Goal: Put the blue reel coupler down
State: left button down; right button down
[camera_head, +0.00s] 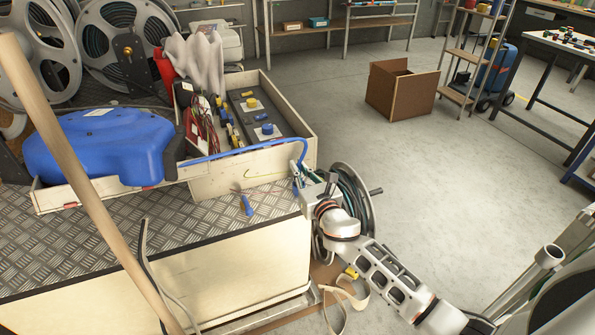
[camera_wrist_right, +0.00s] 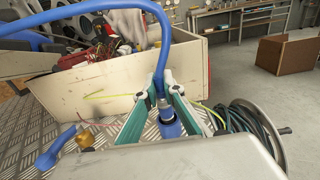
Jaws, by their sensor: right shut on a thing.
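My right gripper (camera_head: 304,180) is shut on the blue reel coupler (camera_wrist_right: 169,122), just in front of the wooden tray's near right corner. In the right wrist view the coupler sits between the two green-sided fingers (camera_wrist_right: 160,92). A blue hose (camera_wrist_right: 150,12) rises from it and arches to the left. In the head view the hose (camera_head: 258,147) runs along the tray edge towards the blue reel housing (camera_head: 100,143). The gripper largely hides the coupler there. It is above the checker-plate bench top (camera_head: 190,232); I cannot tell whether it touches. My left gripper is not in view.
The wooden tray (camera_head: 240,178) holds wires and fittings. A blue fitting (camera_head: 247,205) with a brass end lies on the plate left of the gripper. A green hose reel (camera_head: 352,198) stands close on the right. A wooden pole (camera_head: 85,180) crosses the left.

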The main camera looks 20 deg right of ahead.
jog(key=shift+f, duration=0.2)
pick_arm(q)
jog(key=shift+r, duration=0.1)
pick_arm(e)
jog(key=c, duration=2.2)
grip_release()
jog(key=shift+o, duration=0.2)
